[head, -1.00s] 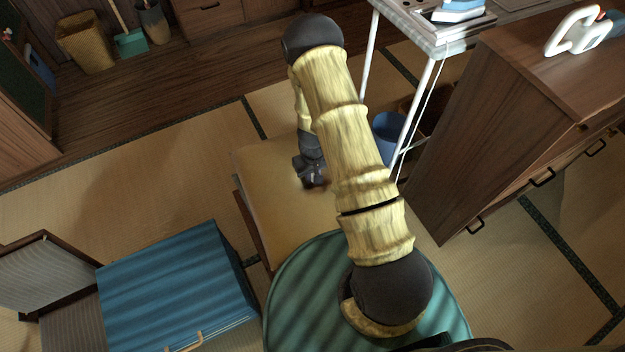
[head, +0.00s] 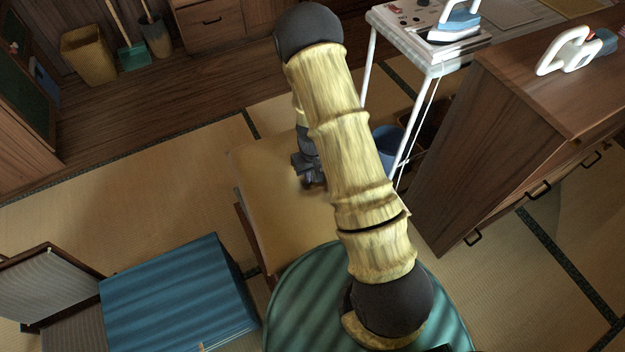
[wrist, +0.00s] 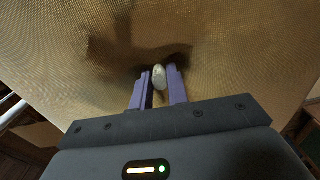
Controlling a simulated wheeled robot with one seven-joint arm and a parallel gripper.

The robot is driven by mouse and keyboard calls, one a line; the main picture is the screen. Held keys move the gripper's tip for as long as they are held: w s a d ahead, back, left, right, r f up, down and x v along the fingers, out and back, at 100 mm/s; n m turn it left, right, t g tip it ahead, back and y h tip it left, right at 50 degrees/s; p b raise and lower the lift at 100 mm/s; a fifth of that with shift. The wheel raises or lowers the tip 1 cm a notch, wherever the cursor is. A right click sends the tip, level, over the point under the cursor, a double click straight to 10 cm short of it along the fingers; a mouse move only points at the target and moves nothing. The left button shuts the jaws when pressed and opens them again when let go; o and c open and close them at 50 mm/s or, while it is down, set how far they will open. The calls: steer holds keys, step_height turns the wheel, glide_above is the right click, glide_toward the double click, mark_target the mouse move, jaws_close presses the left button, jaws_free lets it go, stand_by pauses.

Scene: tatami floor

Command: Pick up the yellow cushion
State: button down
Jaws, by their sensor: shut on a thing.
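The yellow cushion (head: 268,190) is a broad tan-gold square left of my arm in the head view, with a dark brown edge below its left side. Its woven surface (wrist: 230,45) fills most of the wrist view. My gripper (head: 312,178) is at the cushion's upper right part, partly behind my arm. In the wrist view my gripper (wrist: 160,80) has its two purple fingers closed around a small pale rounded piece (wrist: 159,77) at the cushion's surface, like a knob on it. My arm hides the cushion's right side.
A blue box-like seat (head: 175,295) stands at lower left. A round green striped top (head: 300,305) lies under my arm in front. A wooden cabinet (head: 480,150) and a white-legged stand (head: 430,50) are close on the right. Open tatami (head: 130,205) lies to the left.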

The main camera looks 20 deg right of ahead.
steer(key=shift+r, duration=0.8)
